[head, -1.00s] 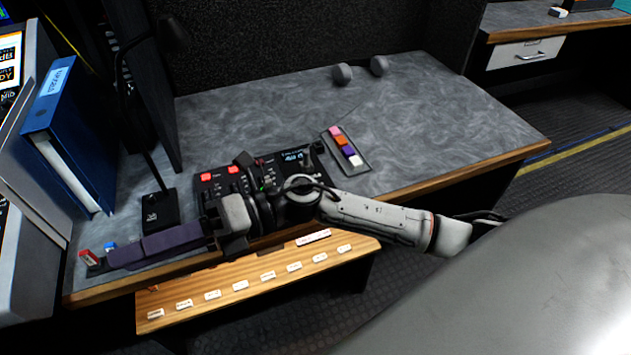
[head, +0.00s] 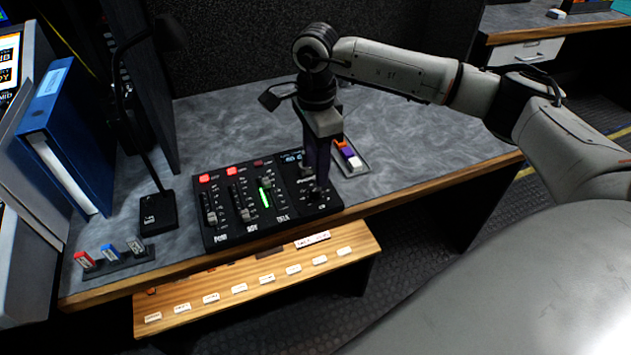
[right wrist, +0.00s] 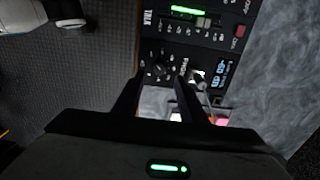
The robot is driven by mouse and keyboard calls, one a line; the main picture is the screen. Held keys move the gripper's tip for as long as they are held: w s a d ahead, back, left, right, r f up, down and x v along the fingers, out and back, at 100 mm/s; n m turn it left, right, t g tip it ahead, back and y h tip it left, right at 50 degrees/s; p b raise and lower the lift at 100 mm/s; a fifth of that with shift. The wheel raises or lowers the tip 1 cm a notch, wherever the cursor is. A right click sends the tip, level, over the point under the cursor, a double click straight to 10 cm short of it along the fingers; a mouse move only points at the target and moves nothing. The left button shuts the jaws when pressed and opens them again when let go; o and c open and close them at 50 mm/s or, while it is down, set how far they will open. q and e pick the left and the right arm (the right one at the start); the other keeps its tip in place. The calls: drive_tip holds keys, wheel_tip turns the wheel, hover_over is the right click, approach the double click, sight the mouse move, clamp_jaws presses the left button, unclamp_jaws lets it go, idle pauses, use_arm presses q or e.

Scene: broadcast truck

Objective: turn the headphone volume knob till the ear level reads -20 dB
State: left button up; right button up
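The black audio panel (head: 275,222) lies on the grey desk, with red buttons, faders and a lit green level strip. On its right part are small dark knobs and a small blue-lit display (right wrist: 224,75), whose digits I cannot read surely. My right gripper (head: 318,180) points down over this right part and hides some of it. In the right wrist view its two fingers (right wrist: 160,88) are apart with nothing between them. A dark knob (right wrist: 158,71) shows just beyond the fingertips, not gripped; I cannot read which label belongs to it. My left gripper is not in view.
A desk lamp (head: 158,212) and blue binder (head: 65,130) stand left of the panel. A small rack (head: 112,262) with colored tabs is at front left, and a tray of colored blocks (head: 350,160) lies behind the gripper. The desk at right is clear.

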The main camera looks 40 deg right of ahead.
sight(315, 188)
wheel_tip(315, 188, down, 6)
drive_tip(key=shift+a+r, duration=0.1)
drive_tip(key=shift+r, duration=0.05)
clamp_jaws()
idle(0.4)
drive_tip(key=shift+m, duration=2.8)
unclamp_jaws()
